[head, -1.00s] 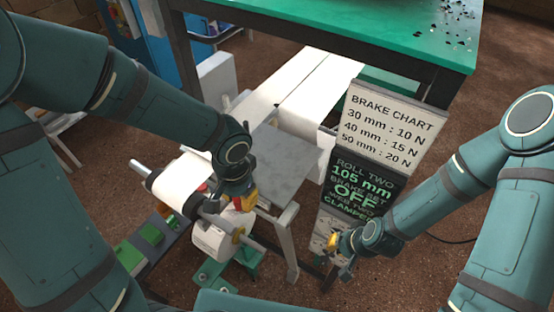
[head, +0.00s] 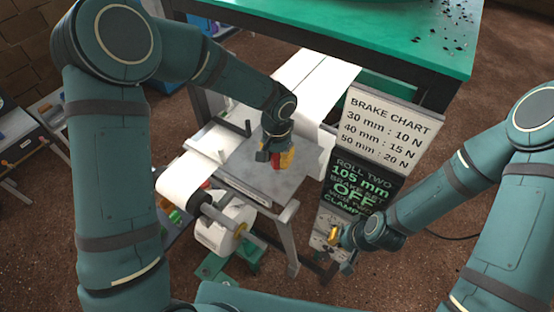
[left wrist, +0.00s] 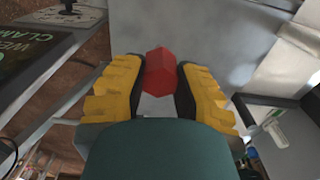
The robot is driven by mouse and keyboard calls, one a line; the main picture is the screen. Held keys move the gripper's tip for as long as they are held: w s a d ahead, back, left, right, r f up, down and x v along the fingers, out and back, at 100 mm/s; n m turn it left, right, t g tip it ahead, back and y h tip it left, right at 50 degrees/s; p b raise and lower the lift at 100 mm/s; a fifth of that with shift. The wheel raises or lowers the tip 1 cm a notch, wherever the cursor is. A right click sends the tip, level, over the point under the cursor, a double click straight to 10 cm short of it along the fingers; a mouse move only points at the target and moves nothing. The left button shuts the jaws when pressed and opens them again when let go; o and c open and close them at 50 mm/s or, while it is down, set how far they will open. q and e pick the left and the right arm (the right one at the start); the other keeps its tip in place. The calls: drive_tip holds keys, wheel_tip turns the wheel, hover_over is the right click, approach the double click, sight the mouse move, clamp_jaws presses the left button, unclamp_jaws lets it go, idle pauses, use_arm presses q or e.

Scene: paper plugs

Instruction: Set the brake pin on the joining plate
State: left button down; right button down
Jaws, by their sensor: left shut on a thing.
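The brake pin, a red faceted piece (left wrist: 161,72), sits between the yellow fingers of my left gripper (left wrist: 158,85) in the left wrist view. In the head view my left gripper (head: 283,160) is over the far part of the grey joining plate (head: 262,183), and a bit of red (head: 275,160) shows at its fingers. The plate is a pale grey surface beyond the pin in the left wrist view (left wrist: 215,50). The pin's lower end is hidden, so I cannot tell whether it touches the plate. My right gripper (head: 340,247) is low beside the sign, its finger gap unclear.
A white paper roll (head: 186,178) lies left of the plate, with another roll (head: 226,228) below. A paper web (head: 315,80) runs behind the plate. A clamp bar with dark posts (head: 222,138) stands at the plate's left. The brake chart sign (head: 388,128) stands to the right.

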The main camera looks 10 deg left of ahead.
use_arm(q)
drive_tip(key=shift+f, duration=0.9)
drive_tip(key=shift+f, duration=0.15)
drive_tip(key=c, duration=0.8)
unclamp_jaws()
